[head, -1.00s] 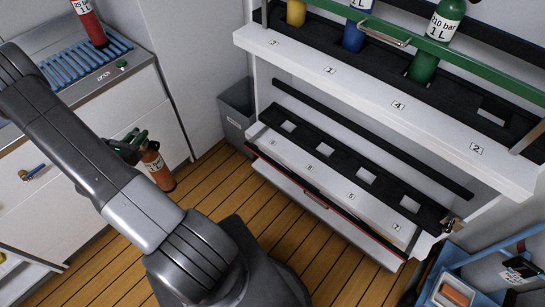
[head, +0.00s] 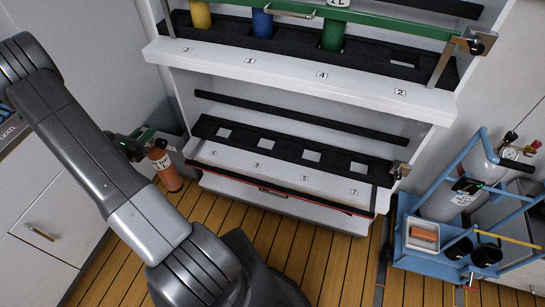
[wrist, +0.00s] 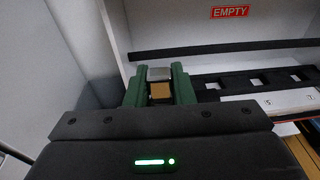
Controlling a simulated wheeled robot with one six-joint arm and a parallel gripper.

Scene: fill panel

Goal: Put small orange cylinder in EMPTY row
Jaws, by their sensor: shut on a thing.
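The small orange cylinder (head: 164,168) hangs upright in my gripper (head: 141,139), left of the shelf unit in the head view. My gripper is shut on its upper part. In the wrist view, the green fingers of my gripper (wrist: 160,88) close around the cylinder's top, and its body is hidden below. The EMPTY row is the lower black rack (head: 290,149), with several square holes and no cylinders in it. It also shows in the wrist view (wrist: 245,83), under the red EMPTY sign (wrist: 230,12).
The upper shelf (head: 300,75) holds yellow, blue and green cylinders (head: 334,32), with a free hole at its right. A grey bin stands behind the held cylinder. A blue cart (head: 440,262) with a gas tank stands at the right. Wooden floor (head: 330,265) is clear in front.

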